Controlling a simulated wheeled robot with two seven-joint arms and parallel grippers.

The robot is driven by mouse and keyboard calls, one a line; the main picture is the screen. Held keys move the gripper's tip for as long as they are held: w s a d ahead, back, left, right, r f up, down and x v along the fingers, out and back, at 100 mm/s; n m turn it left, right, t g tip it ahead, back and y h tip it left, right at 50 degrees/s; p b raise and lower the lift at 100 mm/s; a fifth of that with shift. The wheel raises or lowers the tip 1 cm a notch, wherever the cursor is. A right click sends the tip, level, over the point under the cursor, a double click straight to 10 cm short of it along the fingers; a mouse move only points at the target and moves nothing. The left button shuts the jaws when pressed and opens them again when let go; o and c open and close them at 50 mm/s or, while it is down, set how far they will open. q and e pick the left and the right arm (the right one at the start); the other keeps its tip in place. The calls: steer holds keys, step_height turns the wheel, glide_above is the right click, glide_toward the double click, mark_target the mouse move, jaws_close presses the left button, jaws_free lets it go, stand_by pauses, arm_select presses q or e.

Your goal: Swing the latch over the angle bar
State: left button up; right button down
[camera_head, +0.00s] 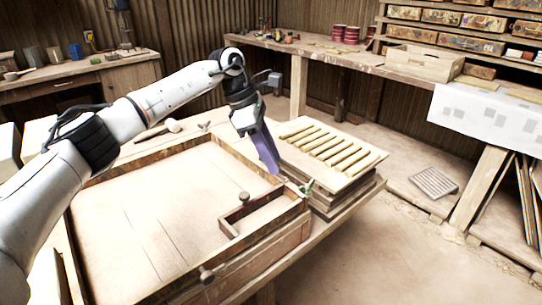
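A wooden tray-like press frame (150,148) lies on the workbench, with a bare board inside. An L-shaped wooden angle bar (262,202) sits in its right corner, with a round knob (244,197) beside it. A small latch-like piece with a green part (307,187) is at the frame's right corner, small and hard to make out. My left gripper (274,168) comes in from the left and points down, its purple fingers just above and left of that piece. The fingers overlap in this view, so their opening is hidden. My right gripper is out of view.
A stack of slatted wooden boards (330,150) stands right behind the frame's corner. A second knob (206,273) is on the frame's front edge. A mallet (172,125) lies behind the frame. Open floor (390,250) is at right.

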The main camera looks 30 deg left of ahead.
arm_select(q)
jaws_close()
